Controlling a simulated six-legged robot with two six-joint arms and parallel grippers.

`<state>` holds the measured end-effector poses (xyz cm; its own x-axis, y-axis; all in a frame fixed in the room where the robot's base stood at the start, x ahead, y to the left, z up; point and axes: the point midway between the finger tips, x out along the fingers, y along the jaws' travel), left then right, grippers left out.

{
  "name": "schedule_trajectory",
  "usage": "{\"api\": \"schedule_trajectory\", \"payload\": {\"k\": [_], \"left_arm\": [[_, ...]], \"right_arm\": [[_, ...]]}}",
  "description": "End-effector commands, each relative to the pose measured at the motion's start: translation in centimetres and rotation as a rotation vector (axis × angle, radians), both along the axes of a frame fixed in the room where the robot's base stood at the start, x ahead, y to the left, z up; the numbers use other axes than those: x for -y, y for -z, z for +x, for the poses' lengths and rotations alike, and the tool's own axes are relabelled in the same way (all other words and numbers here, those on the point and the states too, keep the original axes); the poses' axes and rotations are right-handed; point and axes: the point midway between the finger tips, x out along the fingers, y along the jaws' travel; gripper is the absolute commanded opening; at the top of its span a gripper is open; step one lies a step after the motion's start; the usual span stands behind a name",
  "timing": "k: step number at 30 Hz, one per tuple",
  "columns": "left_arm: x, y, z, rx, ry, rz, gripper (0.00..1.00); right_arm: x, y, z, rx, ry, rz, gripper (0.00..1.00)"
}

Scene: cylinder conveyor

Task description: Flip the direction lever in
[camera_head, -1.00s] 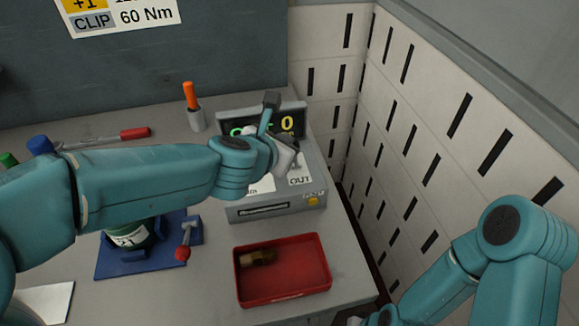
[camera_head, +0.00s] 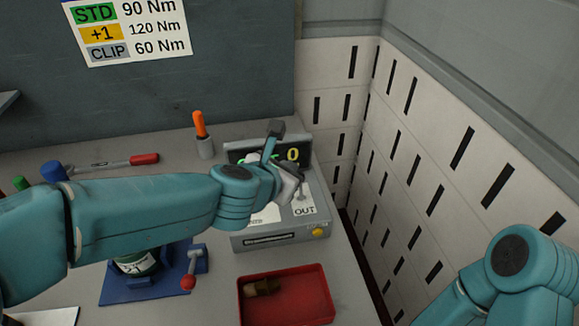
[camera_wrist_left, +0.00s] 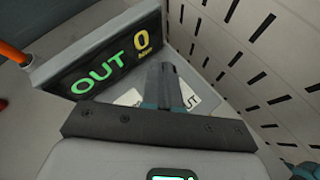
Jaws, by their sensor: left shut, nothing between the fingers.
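The grey control box (camera_head: 283,235) stands at the back right of the bench, with a dark display (camera_head: 305,153) behind it. In the left wrist view the display (camera_wrist_left: 103,67) reads a green "OUT" and a yellow "0". My left gripper (camera_head: 292,188) is over the top of the box, next to the printed "OUT" label (camera_head: 304,211). Its fingers (camera_wrist_left: 166,86) are shut and empty in the left wrist view, covering part of the labels. The direction lever is mostly hidden by the gripper, and I cannot tell its position or whether I touch it. My right gripper is out of view.
A red tray (camera_head: 310,297) with a brown piece lies in front of the box. A blue fixture (camera_head: 130,288) and a red-handled tool (camera_head: 145,159) are at left. An orange-handled tool (camera_head: 200,124) stands in a holder. A slotted wall (camera_head: 430,150) closes off the right.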

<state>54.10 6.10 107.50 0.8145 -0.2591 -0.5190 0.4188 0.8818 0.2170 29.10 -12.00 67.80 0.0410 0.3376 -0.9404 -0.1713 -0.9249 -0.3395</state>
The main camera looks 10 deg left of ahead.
Motion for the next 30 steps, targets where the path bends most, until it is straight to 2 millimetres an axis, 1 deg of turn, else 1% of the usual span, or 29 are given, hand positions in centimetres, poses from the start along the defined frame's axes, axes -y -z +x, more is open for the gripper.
{"api": "schedule_trajectory", "payload": {"k": [1,4,9,12,16,30], "left_arm": [[-0.2,-0.8,-0.7,0.003,0.001,-0.001,0.00],[-0.7,-1.9,-2.2,0.003,0.001,-0.001,0.00],[-1.3,-3.1,-4.3,0.002,0.002,0.000,0.00],[-1.6,-3.3,-4.9,0.001,0.002,0.000,0.00],[-1.6,-3.3,-5.2,0.000,0.002,0.001,0.00],[-1.8,-3.3,-5.1,0.004,0.000,0.003,0.00]], "right_arm": [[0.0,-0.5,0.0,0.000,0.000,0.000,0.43],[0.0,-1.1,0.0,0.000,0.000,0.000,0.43],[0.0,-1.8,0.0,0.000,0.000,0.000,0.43],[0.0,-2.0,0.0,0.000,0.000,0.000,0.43],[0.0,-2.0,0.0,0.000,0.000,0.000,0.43],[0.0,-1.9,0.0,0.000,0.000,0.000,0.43]]}}
